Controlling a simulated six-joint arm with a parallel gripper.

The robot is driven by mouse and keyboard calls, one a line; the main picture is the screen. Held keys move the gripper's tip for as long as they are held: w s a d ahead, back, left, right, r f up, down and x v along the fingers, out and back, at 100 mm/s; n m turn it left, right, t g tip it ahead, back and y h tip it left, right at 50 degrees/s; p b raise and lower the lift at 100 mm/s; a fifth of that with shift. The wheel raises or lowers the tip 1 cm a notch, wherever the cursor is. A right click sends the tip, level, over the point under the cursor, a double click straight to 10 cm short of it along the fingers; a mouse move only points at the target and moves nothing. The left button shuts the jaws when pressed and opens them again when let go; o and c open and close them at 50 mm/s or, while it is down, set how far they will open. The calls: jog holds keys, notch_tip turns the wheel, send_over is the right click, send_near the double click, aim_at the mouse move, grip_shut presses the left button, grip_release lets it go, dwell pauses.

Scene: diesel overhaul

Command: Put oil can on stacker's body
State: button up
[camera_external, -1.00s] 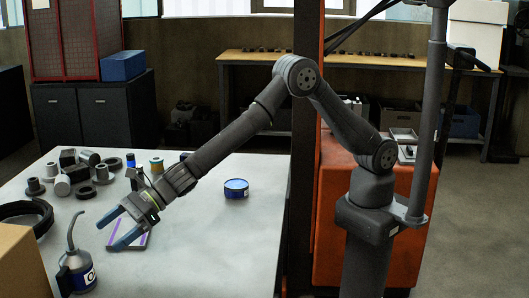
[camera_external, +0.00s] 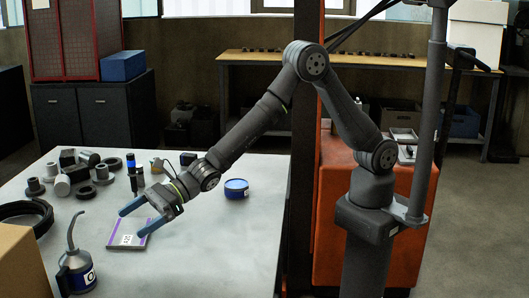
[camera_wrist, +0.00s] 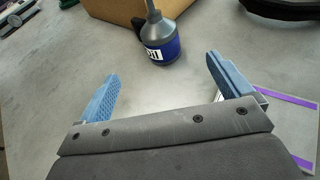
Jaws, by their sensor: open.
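The oil can (camera_external: 78,272) is grey and dark blue with a long bent spout and a white label. It stands upright at the front left of the table, next to a cardboard box. It also shows at the top middle of the wrist view (camera_wrist: 160,42), ahead of the fingers and apart from them. My gripper (camera_external: 128,221) is open and empty above the table, to the right of and behind the oil can. Its blue fingers (camera_wrist: 166,82) show spread in the wrist view. The stacker's orange body (camera_external: 345,215) stands at the table's right, partly behind my arm.
A flat purple-edged case (camera_external: 130,236) lies beneath my gripper. The cardboard box (camera_external: 22,265) is at the front left, with a black ring (camera_external: 28,213) behind it. Several metal parts stand farther back. A blue tin (camera_external: 236,188) is at the right. The front middle is clear.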

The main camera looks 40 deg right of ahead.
send_near(82, 257)
jog(key=w+a+f, duration=0.2)
jog(key=a+f, duration=0.1)
jog(key=a, duration=0.1)
jog(key=shift+w, duration=0.4)
jog(key=shift+s+x, duration=0.2)
jog(key=shift+x, duration=2.55)
jog(key=shift+f, duration=0.1)
jog(key=c, duration=1.5)
